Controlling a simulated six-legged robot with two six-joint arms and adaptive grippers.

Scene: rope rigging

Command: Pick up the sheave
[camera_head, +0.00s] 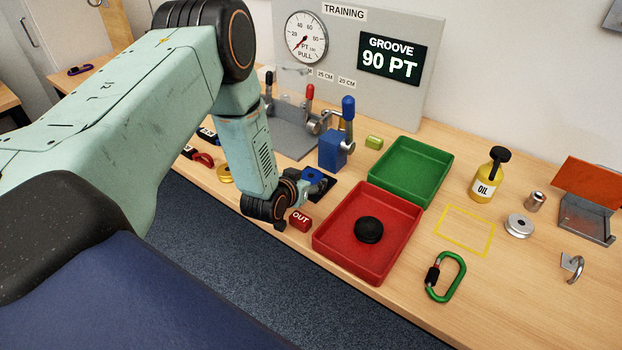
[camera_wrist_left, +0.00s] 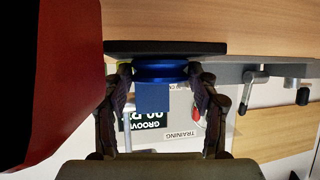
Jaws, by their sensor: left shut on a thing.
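A blue grooved sheave (camera_head: 313,177) lies at a black pad (camera_head: 327,188) near the bench's front edge. In the left wrist view the blue sheave (camera_wrist_left: 160,70) is between my fingertips, close against the edge of the black pad (camera_wrist_left: 165,47). My left gripper (camera_head: 303,186) is shut on it, with one finger on each side (camera_wrist_left: 160,75). In the head view my wrist partly hides the sheave. My right gripper is not in view.
A red tray (camera_head: 340,256) holding a black disc (camera_head: 369,230) stands right of my left gripper. A red OUT block (camera_head: 300,220) is close by. Behind are a blue clamp block (camera_head: 333,150) and green tray (camera_head: 411,172). A silver wheel (camera_head: 519,226) and green carabiner (camera_head: 447,277) lie further right.

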